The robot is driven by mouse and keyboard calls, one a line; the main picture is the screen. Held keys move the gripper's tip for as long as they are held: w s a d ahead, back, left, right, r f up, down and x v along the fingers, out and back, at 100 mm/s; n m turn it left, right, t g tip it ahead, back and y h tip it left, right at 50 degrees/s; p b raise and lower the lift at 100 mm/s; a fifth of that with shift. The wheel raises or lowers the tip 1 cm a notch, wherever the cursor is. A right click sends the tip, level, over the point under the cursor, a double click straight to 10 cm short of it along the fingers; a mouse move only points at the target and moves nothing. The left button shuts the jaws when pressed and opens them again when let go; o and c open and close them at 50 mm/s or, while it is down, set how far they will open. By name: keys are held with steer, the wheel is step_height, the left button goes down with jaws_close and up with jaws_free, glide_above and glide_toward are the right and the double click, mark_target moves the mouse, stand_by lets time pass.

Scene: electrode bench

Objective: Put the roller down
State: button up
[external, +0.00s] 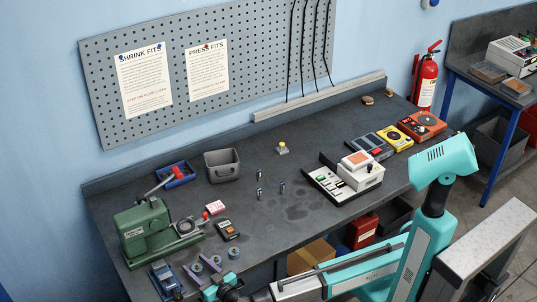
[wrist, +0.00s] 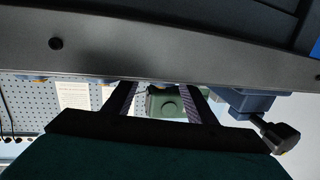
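No roller can be told for sure. In the external view, several small purple-grey pieces (external: 215,263) and a round grey-blue piece (external: 233,253) sit near the bench's front edge; any of these may be the roller, but they are too small to tell. My gripper (external: 228,289) is at the bottom of the external view, close to them at the bench's front edge; its fingertips are not clear there. In the wrist view, the two fingers of my gripper (wrist: 161,103) stand apart, with the green machine (wrist: 166,103) visible beyond and nothing seen held between them.
The green machine (external: 142,233) and a blue vise (external: 165,279) stand at the bench's left. The bench middle is mostly clear. A dark band (wrist: 200,58) crosses the wrist view.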

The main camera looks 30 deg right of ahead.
steer(key=shift+p, duration=1.2)
steer(key=b+v, duration=0.3)
steer(key=v, duration=1)
steer(key=shift+s+b, duration=0.35)
steer(key=shift+s, duration=0.1)
steer(key=shift+d, duration=0.1)
steer(key=shift+c, duration=1.1)
steer(key=shift+w+r+g+p, duration=0.3)
steer(key=shift+r+g+p, duration=0.3)
steer(key=shift+r+g, duration=0.4)
steer(key=shift+w+r+g+p, duration=0.25)
steer(key=shift+r+g+p, duration=0.35)
steer(key=shift+r+g, duration=0.4)
